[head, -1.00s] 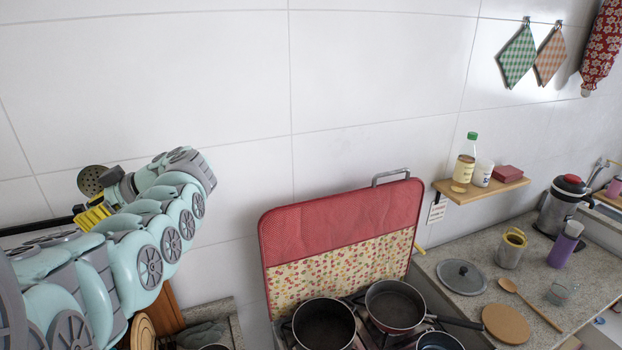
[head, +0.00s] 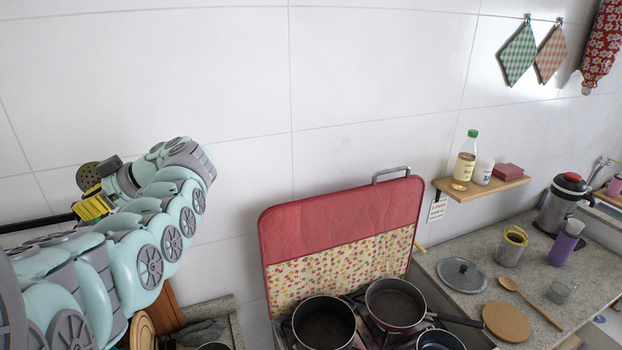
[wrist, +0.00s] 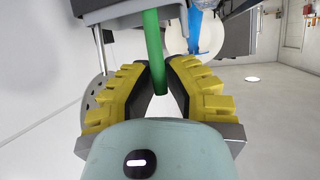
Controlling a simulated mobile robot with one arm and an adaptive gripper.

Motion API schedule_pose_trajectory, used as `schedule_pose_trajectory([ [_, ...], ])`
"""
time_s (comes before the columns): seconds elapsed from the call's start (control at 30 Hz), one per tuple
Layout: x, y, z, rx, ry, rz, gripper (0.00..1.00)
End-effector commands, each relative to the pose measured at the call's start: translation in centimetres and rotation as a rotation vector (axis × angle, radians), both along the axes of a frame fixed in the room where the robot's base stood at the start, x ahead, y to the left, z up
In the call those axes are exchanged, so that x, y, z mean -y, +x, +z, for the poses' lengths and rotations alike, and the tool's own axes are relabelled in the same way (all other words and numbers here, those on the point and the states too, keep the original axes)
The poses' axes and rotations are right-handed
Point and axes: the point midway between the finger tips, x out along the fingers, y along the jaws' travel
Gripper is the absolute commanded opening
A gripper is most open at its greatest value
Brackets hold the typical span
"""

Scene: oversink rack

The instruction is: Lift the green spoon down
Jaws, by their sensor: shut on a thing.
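The green spoon shows in the wrist view only as a green handle (wrist: 153,48), hanging down from the top of the picture to between the yellow-padded fingers. Its upper part is out of view. My gripper (wrist: 160,75) is shut on the handle near its lower end. In the head view my gripper (head: 95,205) is at the left, beside the dark rail, partly hidden by my own arm. I cannot make out the green spoon in the head view.
A dark rail (head: 35,223) runs in from the left. Pots (head: 325,325) stand on the stove below, before a red folded cover (head: 340,225). A small shelf (head: 480,190) holds a bottle.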

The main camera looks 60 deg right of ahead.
Motion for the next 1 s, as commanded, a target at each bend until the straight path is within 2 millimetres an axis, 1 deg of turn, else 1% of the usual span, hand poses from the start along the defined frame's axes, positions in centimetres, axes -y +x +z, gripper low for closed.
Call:
schedule_pose_trajectory([
  [0.17, -0.1, 0.0, 1.3, 0.004, -0.007, 0.002, 0.00],
  [0.4, -0.1, 0.1, 5.4, 0.007, -0.007, 0.002, 0.00],
  [0.6, -0.1, 0.0, 8.1, 0.003, -0.003, 0.004, 0.00],
  [1.0, -0.1, 0.0, 12.0, 0.002, 0.001, 0.001, 0.00],
])
